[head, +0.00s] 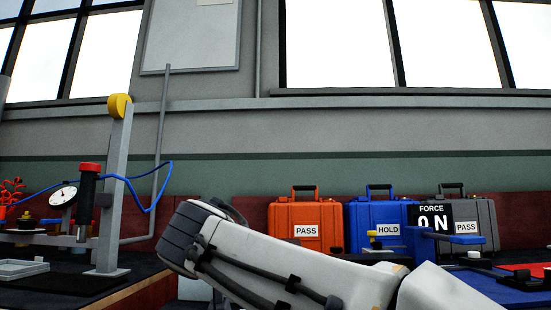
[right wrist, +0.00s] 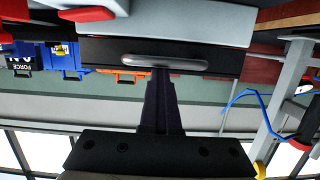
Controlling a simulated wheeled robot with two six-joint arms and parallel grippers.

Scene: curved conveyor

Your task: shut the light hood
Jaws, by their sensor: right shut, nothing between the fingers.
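A pale grey panel (right wrist: 165,24) with a black front face fills the upper middle of the right wrist view, which is upside down. It looks like the light hood; how far open it stands cannot be told. A rounded grey bar handle (right wrist: 165,62) runs across its black face. My right gripper (right wrist: 161,88) is shut and empty, its dark fingers pointing at the handle. The fingertips overlap the handle's line in the picture; whether they touch is unclear. In the head view my right arm crosses the lower middle, and neither gripper nor the hood can be made out there.
An orange case (head: 304,222) marked PASS, a blue case (head: 370,212) marked HOLD and a grey case (head: 482,212) stand at the back right. A FORCE ON sign (head: 430,217) is in front of them. A gauge stand with a grey post (head: 113,190) and blue hose is at left.

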